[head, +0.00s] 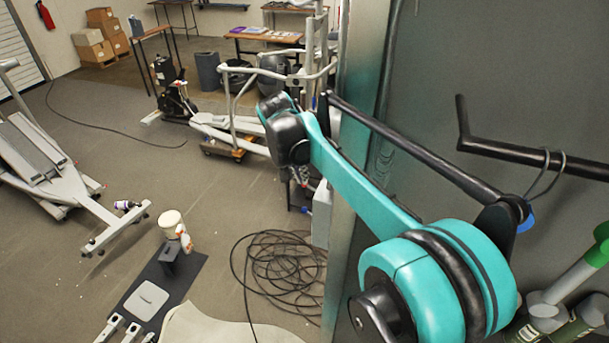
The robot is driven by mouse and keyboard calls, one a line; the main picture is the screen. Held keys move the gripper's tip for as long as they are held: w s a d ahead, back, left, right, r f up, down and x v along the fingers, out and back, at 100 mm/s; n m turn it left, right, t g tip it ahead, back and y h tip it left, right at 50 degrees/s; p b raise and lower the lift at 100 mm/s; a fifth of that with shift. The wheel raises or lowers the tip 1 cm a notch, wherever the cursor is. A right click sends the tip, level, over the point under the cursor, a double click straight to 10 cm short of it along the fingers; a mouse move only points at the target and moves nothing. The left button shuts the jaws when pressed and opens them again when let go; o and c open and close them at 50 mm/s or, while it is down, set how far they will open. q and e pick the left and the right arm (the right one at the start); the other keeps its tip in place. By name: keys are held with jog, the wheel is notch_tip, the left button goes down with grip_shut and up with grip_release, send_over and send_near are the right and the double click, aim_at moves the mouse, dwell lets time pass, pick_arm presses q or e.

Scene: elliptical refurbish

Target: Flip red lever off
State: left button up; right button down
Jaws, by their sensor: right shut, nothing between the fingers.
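I cannot make out a red lever clearly. A small red spot (309,187) shows beside a narrow grey box (321,214), just past the end of my teal and black right arm; I cannot tell what it is. My right gripper (300,178) is small and mostly hidden behind the arm's black joint. It is shut and empty. Its gap to the red spot cannot be judged. My left gripper is out of view.
A grey panel with a black bar (530,155) fills the right side. A coiled black cable (283,268) lies on the floor. Elliptical machines (50,165) stand left and at the back. A dark mat (188,272) with pale parts lies front left. Open floor lies between.

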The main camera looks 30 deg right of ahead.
jog(key=shift+w+a+f, duration=0.15)
jog(key=shift+f, duration=0.05)
jog(key=f, duration=0.1)
jog(key=w+f+g+h+b, duration=0.1)
jog(key=a+g, duration=0.1)
jog(key=shift+w+a+f+n+h+b, duration=0.1)
jog(key=shift+w+f+n+h+b, duration=0.2)
jog(key=shift+f+b, duration=0.1)
jog(key=shift+r, duration=0.15)
jog(key=shift+r+p, duration=0.65)
jog(key=shift+r, duration=0.05)
